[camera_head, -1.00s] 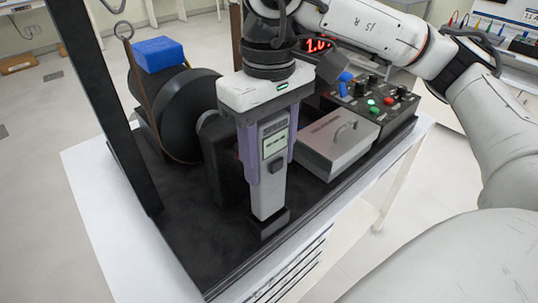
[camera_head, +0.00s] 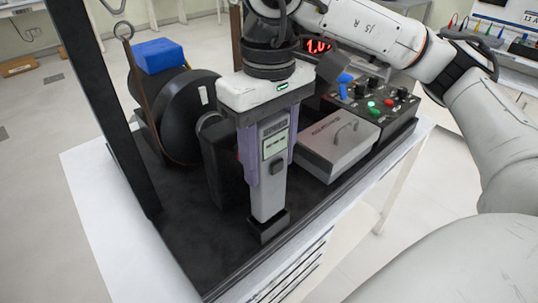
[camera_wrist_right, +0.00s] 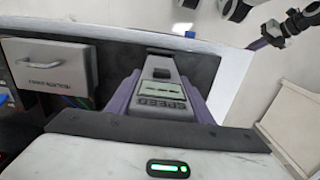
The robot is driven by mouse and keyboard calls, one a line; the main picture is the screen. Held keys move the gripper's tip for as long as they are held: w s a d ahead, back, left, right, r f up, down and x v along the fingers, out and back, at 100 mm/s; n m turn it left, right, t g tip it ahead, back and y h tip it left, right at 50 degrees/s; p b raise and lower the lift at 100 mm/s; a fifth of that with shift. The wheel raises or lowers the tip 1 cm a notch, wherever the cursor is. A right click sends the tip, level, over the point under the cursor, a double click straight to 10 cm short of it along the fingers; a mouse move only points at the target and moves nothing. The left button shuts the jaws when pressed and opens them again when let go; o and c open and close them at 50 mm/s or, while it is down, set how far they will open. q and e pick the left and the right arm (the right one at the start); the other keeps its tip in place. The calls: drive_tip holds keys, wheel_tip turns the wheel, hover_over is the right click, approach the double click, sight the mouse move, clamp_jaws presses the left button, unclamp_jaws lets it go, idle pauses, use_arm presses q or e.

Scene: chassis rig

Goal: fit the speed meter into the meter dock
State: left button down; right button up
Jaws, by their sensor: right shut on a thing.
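The speed meter (camera_head: 267,198) is a slim grey upright device with a small pale display and a dark button. My right gripper (camera_head: 265,160) is shut on it, with purple fingers on both sides of its upper part. The meter's lower end meets the meter dock (camera_head: 268,229), a small black block near the front edge of the rig. How deep it sits inside cannot be seen. In the right wrist view, the meter (camera_wrist_right: 161,88) lies between the fingers, its SPEED label visible.
A grey lidded box with a handle (camera_head: 330,152) stands right of the meter. Behind it is a control panel (camera_head: 390,112) with knobs and a lit green button. A black drum (camera_head: 180,125) with a blue block (camera_head: 160,54) above it stands left. A black post (camera_head: 100,110) rises at left.

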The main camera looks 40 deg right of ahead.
sight(269, 133)
use_arm(q)
drive_tip(key=shift+f, duration=0.15)
use_arm(e)
drive_tip(key=shift+f, duration=0.1)
